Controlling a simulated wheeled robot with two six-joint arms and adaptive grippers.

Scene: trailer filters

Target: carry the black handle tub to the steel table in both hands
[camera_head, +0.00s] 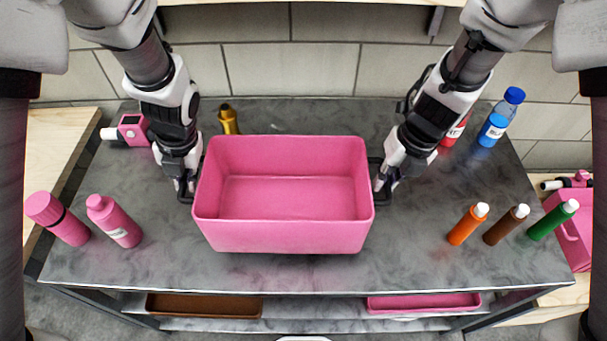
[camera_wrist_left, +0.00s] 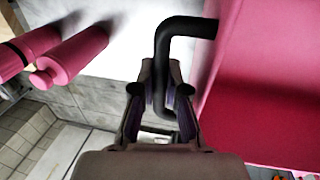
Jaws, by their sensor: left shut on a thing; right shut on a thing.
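The tub is a pink open box (camera_head: 282,240) with black side handles, empty inside, over the middle of the grey steel table (camera_head: 300,275) in the head view. I cannot tell whether its base touches the tabletop. My left gripper (camera_head: 186,190) is at the tub's left handle. In the left wrist view my left gripper (camera_wrist_left: 163,100) has its fingers around the black handle (camera_wrist_left: 185,27), beside the pink wall (camera_wrist_left: 270,90). My right gripper (camera_head: 382,184) is shut on the right handle, which it mostly hides.
Two pink bottles (camera_head: 115,222) stand at left, with a pink device (camera_head: 132,130) behind. A gold bottle (camera_head: 228,119) is behind the tub. Orange (camera_head: 467,224), brown and green bottles are at right; a blue bottle (camera_head: 500,118) and a red one are behind. Trays (camera_head: 205,305) lie on the lower shelf.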

